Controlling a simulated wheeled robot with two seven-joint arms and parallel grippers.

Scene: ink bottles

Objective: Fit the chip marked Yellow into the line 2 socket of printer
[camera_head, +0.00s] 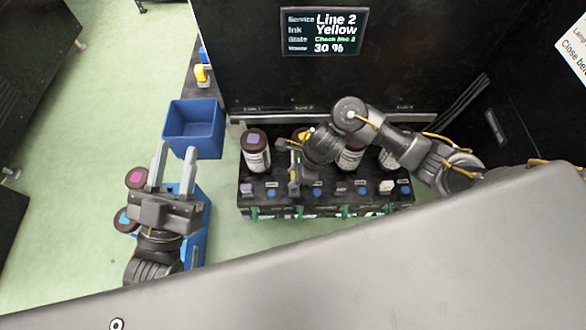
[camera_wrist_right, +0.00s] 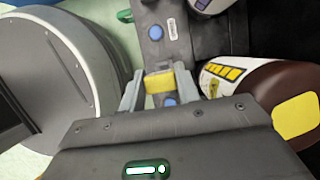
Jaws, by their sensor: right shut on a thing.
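The yellow chip (camera_wrist_right: 159,83) is between the fingertips of my right gripper (camera_wrist_right: 158,90) in the right wrist view, with blue round buttons on the black front ledge just beyond and beside it. In the head view my right gripper (camera_head: 294,178) is low over the front ledge of the printer (camera_head: 325,210), at its second station from the left; whether the chip is seated in a socket cannot be told. The yellow-labelled bottle (camera_wrist_right: 240,85) lies close to the right finger; in the head view my arm mostly hides it. My left gripper (camera_head: 174,163) is open and empty.
A screen (camera_head: 325,31) reads Line 2, Yellow, Check line 2, 30 %. A brown bottle with a purple top (camera_head: 255,150) stands at the printer's left. A blue bin (camera_head: 194,128) is behind my left gripper. Bottles with pink (camera_head: 137,178) and cyan (camera_head: 126,220) tops stand beside it.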

